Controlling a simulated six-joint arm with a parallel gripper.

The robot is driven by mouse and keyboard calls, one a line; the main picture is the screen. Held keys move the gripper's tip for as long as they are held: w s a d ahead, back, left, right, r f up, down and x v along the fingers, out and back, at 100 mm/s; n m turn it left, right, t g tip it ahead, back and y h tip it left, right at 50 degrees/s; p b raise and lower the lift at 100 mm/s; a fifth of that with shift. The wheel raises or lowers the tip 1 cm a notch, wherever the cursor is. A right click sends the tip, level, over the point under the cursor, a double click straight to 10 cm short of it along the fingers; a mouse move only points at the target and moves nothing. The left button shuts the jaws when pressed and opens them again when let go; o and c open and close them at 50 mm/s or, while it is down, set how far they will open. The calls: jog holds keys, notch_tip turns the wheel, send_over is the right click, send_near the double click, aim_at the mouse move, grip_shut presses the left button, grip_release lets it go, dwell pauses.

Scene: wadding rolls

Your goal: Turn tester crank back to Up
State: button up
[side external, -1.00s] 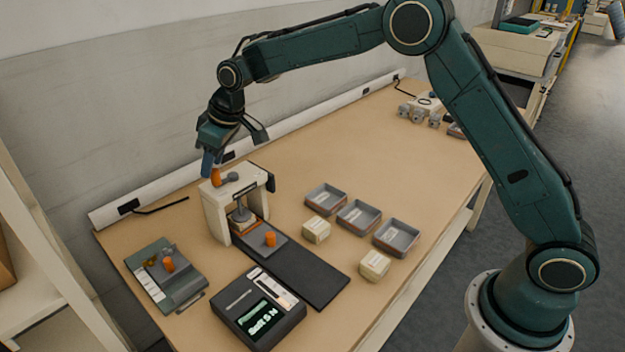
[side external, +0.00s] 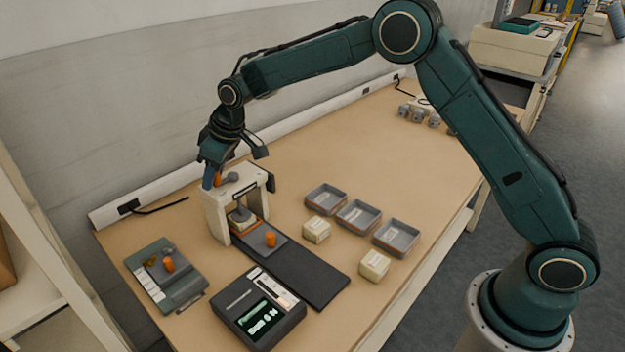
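The tester is a cream press frame (side external: 214,212) at the left of the table. Its crank (side external: 232,178) is on top, with a grey knob and an orange handle (side external: 218,177) at its left end. A grey round press plate (side external: 240,215) is inside the frame, above a pale block. My gripper (side external: 212,178) points down at the orange handle, with a blue fingertip right beside it. The other fingertip is hidden, so I cannot tell whether the fingers close on the handle. A dark readout box (side external: 259,312) stands in front, its green text too small to read surely.
A dark slide plate (side external: 300,274) with an orange knob runs out from the tester. Three grey trays (side external: 359,217) and two pale cubes (side external: 374,266) are to the right. A grey-green device (side external: 165,273) lies at left. The table's far right half is mostly clear.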

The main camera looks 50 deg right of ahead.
jog(key=shift+c, duration=0.2)
jog(key=c, duration=0.6)
jog(key=shift+s+d, duration=0.25)
jog(key=shift+s, duration=0.4)
jog(key=shift+s+d, duration=0.25)
jog(key=shift+s, duration=0.4)
jog(key=shift+c, duration=0.2)
jog(key=shift+s+d, duration=0.35)
jog(key=shift+d, duration=0.25)
jog(key=shift+s+d, duration=0.35)
jog(key=shift+d, duration=0.2)
